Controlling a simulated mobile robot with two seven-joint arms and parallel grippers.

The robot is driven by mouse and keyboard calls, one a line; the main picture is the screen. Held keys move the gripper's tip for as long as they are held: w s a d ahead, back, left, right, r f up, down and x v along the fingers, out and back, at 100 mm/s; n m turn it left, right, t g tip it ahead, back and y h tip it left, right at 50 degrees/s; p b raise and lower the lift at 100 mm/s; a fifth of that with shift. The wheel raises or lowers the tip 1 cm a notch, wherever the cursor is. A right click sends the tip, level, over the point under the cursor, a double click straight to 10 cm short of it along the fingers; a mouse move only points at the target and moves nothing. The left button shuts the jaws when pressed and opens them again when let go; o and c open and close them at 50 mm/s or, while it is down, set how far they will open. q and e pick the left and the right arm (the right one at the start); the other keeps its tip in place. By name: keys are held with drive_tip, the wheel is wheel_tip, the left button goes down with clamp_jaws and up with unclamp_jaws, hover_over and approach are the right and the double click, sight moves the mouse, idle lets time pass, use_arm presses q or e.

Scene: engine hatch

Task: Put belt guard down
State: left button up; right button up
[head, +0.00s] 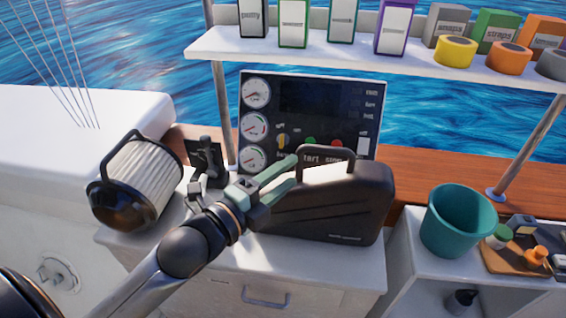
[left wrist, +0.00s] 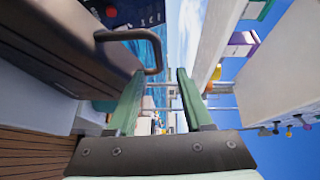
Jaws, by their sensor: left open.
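The belt guard (head: 335,207), seemingly the dark brown box-like cover with a loop handle on top, stands upright on the white cabinet top (head: 230,254), in front of the gauge panel. My left gripper (head: 293,172) is open, at the upper left of the guard near its handle, and hides part of the guard. In the left wrist view the guard (left wrist: 75,45) fills the upper left. Its handle (left wrist: 153,52) lies just beyond the left fingertip. My right gripper is not in view.
The gauge panel (head: 308,118) rises behind. A teal bucket (head: 458,222) and a tray of small items (head: 510,264) are at right. A shelf (head: 380,55) with boxes and tape rolls hangs above.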

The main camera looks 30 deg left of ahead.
use_arm(q)
drive_tip(key=s+f+n+g+y, duration=0.1)
drive_tip(key=s+f+n+g, duration=0.15)
drive_tip(key=f+n, duration=0.6)
drive_tip(key=s+f+n+g+y, duration=0.1)
drive_tip(key=s+f+n+g, duration=0.15)
drive_tip(key=f, duration=1.05)
drive_tip(key=s+d+f+n+g, duration=0.2)
drive_tip(key=s+f+n, duration=0.5)
drive_tip(key=f, duration=0.5)
drive_tip(key=s, duration=0.2)
drive_tip(key=shift+s+f+n, duration=0.25)
drive_tip(key=shift+s+n, duration=0.05)
